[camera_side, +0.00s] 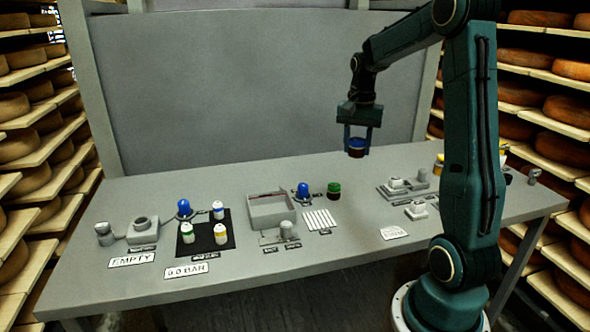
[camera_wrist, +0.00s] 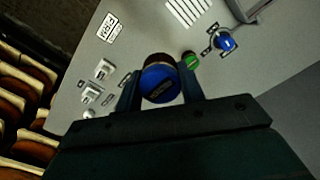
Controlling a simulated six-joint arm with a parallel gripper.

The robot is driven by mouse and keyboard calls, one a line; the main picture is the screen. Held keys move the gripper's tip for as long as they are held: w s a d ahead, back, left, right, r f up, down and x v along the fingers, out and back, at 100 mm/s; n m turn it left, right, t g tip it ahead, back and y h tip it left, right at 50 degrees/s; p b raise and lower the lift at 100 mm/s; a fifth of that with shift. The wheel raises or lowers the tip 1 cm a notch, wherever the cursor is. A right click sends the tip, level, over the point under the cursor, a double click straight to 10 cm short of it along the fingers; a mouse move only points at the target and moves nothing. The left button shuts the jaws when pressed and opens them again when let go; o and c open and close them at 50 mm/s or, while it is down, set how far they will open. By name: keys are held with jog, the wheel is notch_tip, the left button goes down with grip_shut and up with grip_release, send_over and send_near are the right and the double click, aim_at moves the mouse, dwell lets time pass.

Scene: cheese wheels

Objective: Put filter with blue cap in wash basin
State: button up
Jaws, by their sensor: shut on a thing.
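My gripper (camera_side: 357,143) is shut on a filter with a blue cap (camera_side: 357,149). The filter has a dark brown body and hangs upright in the air above the back right part of the table. In the wrist view the filter (camera_wrist: 160,82) sits between the two fingers of my gripper (camera_wrist: 161,88), blue cap toward the camera. A grey open-topped box (camera_side: 271,212), which looks like the wash basin, stands mid-table, to the left of and below my gripper in the side view. Its inside is only partly visible.
A green-capped filter (camera_side: 334,190) and a blue dome (camera_side: 303,190) stand right of the box. A black mat (camera_side: 206,248) holds several white filters, with another blue dome (camera_side: 184,208) behind it. Grey fixtures (camera_side: 403,186) stand at the right. The back left tabletop is clear.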

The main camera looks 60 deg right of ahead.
dwell(0.4)
jog(key=w+a, duration=0.4)
jog(key=w, duration=0.8)
send_over(270, 204)
jog(key=s+a, duration=0.3)
jog(key=a, duration=0.1)
notch_tip(270, 204, down, 15)
jog(key=shift+s+a, duration=0.1)
jog(key=shift+a, duration=0.05)
jog(key=shift+f, duration=0.1)
jog(key=shift+f, duration=2)
jog(key=shift+f, duration=0.1)
jog(key=o, duration=0.9)
jog(key=shift+o, duration=0.2)
